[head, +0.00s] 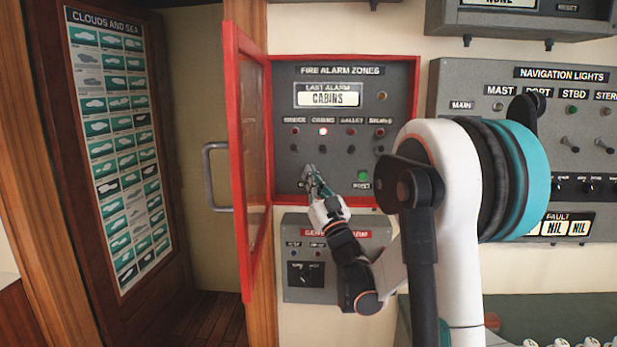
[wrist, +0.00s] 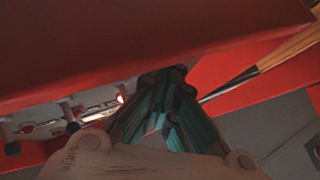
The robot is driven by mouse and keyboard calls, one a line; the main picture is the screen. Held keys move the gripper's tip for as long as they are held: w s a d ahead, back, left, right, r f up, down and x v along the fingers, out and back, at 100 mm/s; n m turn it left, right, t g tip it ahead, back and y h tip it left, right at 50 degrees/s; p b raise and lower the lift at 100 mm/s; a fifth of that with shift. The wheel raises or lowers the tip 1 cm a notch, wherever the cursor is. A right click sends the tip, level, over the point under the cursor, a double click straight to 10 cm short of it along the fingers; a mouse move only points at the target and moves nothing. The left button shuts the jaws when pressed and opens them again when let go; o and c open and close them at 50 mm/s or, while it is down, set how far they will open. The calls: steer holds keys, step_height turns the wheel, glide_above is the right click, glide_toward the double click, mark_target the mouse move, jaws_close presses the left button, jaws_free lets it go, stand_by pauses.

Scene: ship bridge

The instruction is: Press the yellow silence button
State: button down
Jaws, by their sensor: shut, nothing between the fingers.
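The grey fire alarm panel (head: 340,155) sits in a red-framed cabinet on the wall. I cannot make out a yellow silence button; my gripper covers the panel's lower left part. My gripper (head: 308,172) is shut and empty, with its tips in front of that lower left part. Whether the tips touch the panel I cannot tell. A green button (head: 363,176) with a label reading RESET is to the right of my gripper. In the wrist view the closed teal fingers (wrist: 165,80) show close to red framing, and no yellow button shows there.
The red cabinet door (head: 243,165) stands open just left of my gripper. A row of zone lamps and switches lies above, the cabins lamp (head: 323,132) lit. A second grey box (head: 300,285) is below the cabinet, partly behind my arm. The navigation lights panel (head: 550,85) is at the right.

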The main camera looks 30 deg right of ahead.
steer(key=shift+s+a, duration=0.1)
steer(key=shift+s, duration=0.05)
steer(key=shift+s+a, duration=0.35)
steer(key=shift+s, duration=0.2)
stand_by(0.3)
steer(key=shift+s+a, duration=0.7)
steer(key=shift+s, duration=0.35)
steer(key=shift+s+a, duration=0.7)
steer(key=shift+s, duration=0.3)
